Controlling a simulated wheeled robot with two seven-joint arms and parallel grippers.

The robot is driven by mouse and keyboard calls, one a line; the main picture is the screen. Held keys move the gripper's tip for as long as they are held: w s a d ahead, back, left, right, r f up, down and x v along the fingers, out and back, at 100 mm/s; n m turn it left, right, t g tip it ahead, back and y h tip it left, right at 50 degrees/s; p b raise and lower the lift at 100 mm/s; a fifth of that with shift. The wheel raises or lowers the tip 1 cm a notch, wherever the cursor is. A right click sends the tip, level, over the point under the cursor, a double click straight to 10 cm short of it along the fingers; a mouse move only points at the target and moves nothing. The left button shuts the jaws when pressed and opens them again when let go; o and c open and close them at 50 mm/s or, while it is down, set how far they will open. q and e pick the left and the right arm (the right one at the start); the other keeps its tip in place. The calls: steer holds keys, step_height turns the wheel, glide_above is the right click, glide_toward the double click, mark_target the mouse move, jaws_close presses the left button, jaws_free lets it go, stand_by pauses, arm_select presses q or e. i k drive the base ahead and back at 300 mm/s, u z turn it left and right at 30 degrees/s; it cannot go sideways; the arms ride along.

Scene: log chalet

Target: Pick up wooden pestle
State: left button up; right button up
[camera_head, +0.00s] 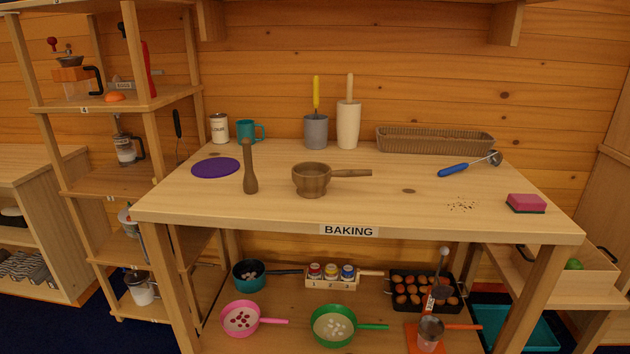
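The wooden pestle (250,168) stands upright on the wooden table (400,213) labelled BAKING, left of centre. It is dark brown, with a slim top and a wider lower end. A brown wooden pot with a handle (312,181) stands to its right, apart from it. A purple disc (215,168) lies flat to its left. Neither of my grippers is in the head view.
A teal mug (249,132), a grey holder (316,132), a cream container (348,125) and a long basket (435,140) stand along the back. A blue-handled scoop (468,165) and a pink sponge (525,204) lie at right. The front middle is clear.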

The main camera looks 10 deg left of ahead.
mark_target(250, 184)
steer(key=u, duration=0.6)
steer(key=i, duration=1.2)
steer(key=u, duration=0.05)
